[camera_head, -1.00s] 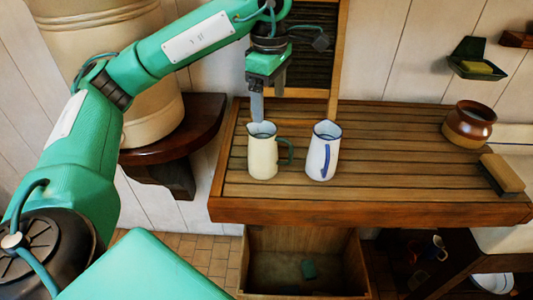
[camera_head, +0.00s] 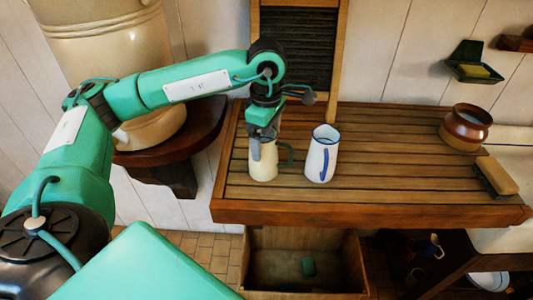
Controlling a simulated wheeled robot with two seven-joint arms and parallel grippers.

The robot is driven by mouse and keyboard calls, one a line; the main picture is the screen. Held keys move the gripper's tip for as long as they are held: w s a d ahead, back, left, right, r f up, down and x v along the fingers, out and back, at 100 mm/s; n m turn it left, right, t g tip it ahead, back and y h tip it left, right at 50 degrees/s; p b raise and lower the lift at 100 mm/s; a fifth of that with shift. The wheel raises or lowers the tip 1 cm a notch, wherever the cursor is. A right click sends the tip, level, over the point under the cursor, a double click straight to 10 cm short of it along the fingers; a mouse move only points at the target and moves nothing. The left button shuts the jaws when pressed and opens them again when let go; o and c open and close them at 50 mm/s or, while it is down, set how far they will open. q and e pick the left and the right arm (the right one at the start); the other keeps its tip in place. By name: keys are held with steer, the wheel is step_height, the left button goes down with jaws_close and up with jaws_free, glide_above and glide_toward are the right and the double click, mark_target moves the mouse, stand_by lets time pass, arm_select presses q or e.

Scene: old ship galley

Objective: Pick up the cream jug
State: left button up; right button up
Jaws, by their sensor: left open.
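The cream jug (camera_head: 263,168) stands upright on the slatted wooden counter, with its dark green handle to the right. My left gripper (camera_head: 258,150) points down at the jug from above. Its fingers overlap the jug's rim and hide part of the jug's top. The gripper is open; I cannot tell whether a finger is inside the jug or touches it. A white jug (camera_head: 320,160) with a blue rim and blue handle stands just to the right, apart from the cream jug. My right gripper does not show.
The slatted counter (camera_head: 400,170) has free room right of the jugs. A brown pot (camera_head: 466,128) and a brush (camera_head: 496,177) are at its right end. A washboard (camera_head: 297,45) leans behind. A large cream crock (camera_head: 110,60) stands left. An open wooden box (camera_head: 305,262) is below.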

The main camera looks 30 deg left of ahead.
arm_select(q)
steer(key=c, duration=1.6)
steer(key=shift+c, duration=0.7)
steer(key=shift+r, duration=0.15)
